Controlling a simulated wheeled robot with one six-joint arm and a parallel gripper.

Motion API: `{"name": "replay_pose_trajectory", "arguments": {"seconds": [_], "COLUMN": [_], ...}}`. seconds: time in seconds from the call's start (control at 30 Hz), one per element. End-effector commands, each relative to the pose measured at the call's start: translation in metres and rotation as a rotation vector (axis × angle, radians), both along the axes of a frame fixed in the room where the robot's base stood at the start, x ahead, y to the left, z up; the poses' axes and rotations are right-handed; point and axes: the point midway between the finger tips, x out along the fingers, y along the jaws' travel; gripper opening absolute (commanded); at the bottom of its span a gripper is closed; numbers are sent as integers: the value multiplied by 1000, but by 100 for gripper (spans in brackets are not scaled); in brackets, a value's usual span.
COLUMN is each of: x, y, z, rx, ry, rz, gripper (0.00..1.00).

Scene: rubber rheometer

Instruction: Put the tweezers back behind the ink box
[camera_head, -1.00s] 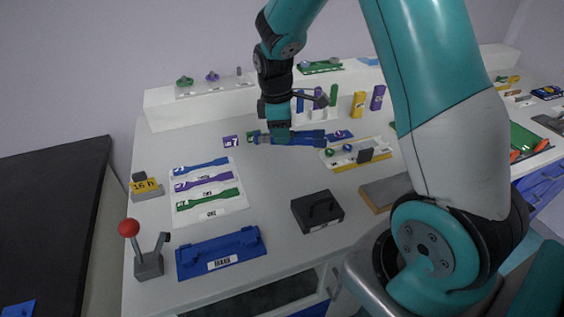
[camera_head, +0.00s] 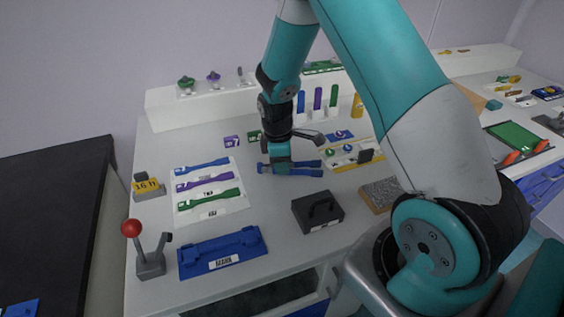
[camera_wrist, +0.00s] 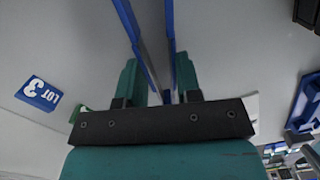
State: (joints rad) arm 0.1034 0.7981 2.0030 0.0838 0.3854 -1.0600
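My gripper (camera_head: 280,158) holds the blue tweezers (camera_head: 304,169) over the middle of the white table. The tweezers lie roughly level, with their two prongs pointing right. In the wrist view, the blue tweezers (camera_wrist: 170,40) run up between the teal fingers of my gripper (camera_wrist: 160,85), prongs apart. A black box with a handle (camera_head: 318,209) and a white label stands to the front right of the tweezers. It looks like the ink box, but I cannot read its label. The tweezers are behind it in the picture and apart from it.
A white card (camera_head: 230,210) with coloured strips lies left. A blue tray (camera_head: 222,257) and a red-knobbed lever (camera_head: 131,229) stand in front. A grey-topped pad (camera_head: 378,195) sits right of the black box. A yellow-edged tray (camera_head: 350,164) lies behind it.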

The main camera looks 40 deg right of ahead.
Motion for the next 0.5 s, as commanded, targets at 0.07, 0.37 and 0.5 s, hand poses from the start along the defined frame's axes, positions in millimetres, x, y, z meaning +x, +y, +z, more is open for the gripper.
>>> {"name": "replay_pose_trajectory", "arguments": {"seconds": [0.07, 0.37, 0.5], "x": [0, 0, 2], "y": [0, 0, 1], "z": [0, 1, 11], "rx": [0, 0, 0], "ry": [0, 0, -4], "rz": [0, 0, 0], "gripper": [49, 57, 57]}}
